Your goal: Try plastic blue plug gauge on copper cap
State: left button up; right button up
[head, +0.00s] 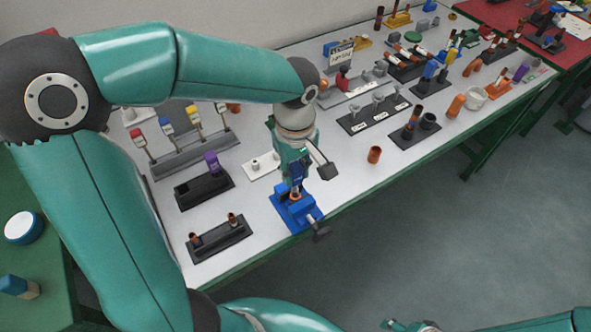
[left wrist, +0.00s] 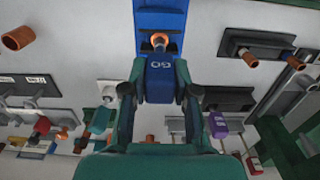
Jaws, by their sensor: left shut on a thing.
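My left gripper (head: 293,164) is shut on the blue plastic plug gauge (head: 297,174), pointing down at the blue vise (head: 304,212). In the left wrist view the gauge (left wrist: 160,80) shows the letters GO and sits between both fingers (left wrist: 161,92). The copper cap (left wrist: 160,38) stands in the blue vise (left wrist: 160,18). The gauge's grey pin lines up with the cap's opening and overlaps it; I cannot tell how deep it is. In the head view the cap is mostly hidden behind gauge and gripper. Part of my right gripper (head: 410,325) shows at the bottom edge, its fingers unclear.
A black holder (head: 220,239) with copper pieces and a black stand (head: 205,190) with a purple gauge (head: 211,160) are to the left. The table's front edge is close.

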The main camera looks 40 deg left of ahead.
pick_arm(q)
jog(key=shift+r, duration=0.6)
jog(key=shift+r+p, duration=0.1)
jog(key=shift+p, duration=0.25)
notch_tip(320, 180, up, 4)
jog(key=p, duration=0.3)
